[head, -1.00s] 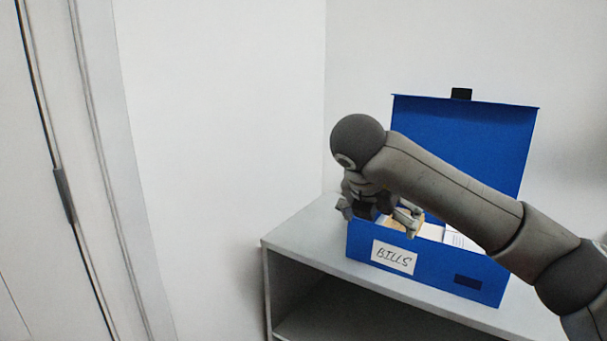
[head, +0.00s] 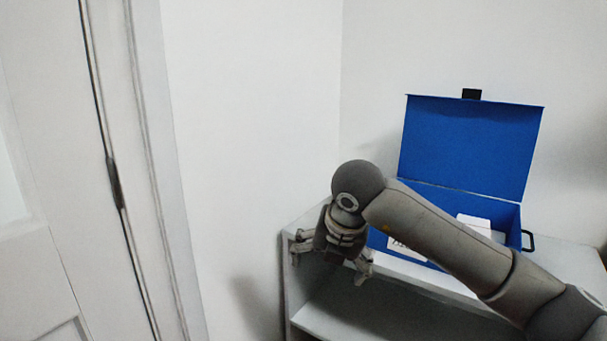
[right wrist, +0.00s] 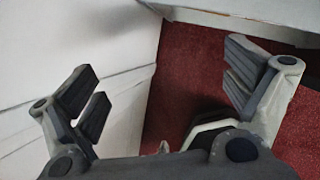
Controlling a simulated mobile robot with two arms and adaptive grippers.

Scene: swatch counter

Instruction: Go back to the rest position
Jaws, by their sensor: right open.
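My right gripper (head: 330,262) is open and empty, with its fingers spread, in front of the shelf unit's left front edge and left of the blue box. It also shows in the right wrist view (right wrist: 165,100), with wide-apart fingers over a red floor and nothing between them. The blue box (head: 508,212) stands on the shelf top with its lid (head: 470,145) up; my right arm hides much of its front. My left gripper is not in view.
The grey shelf unit (head: 570,262) stands against the wall. A white card or paper stack (head: 474,222) shows in the box. A white door (head: 60,160) is at the left. The red floor (right wrist: 185,75) shows in the right wrist view.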

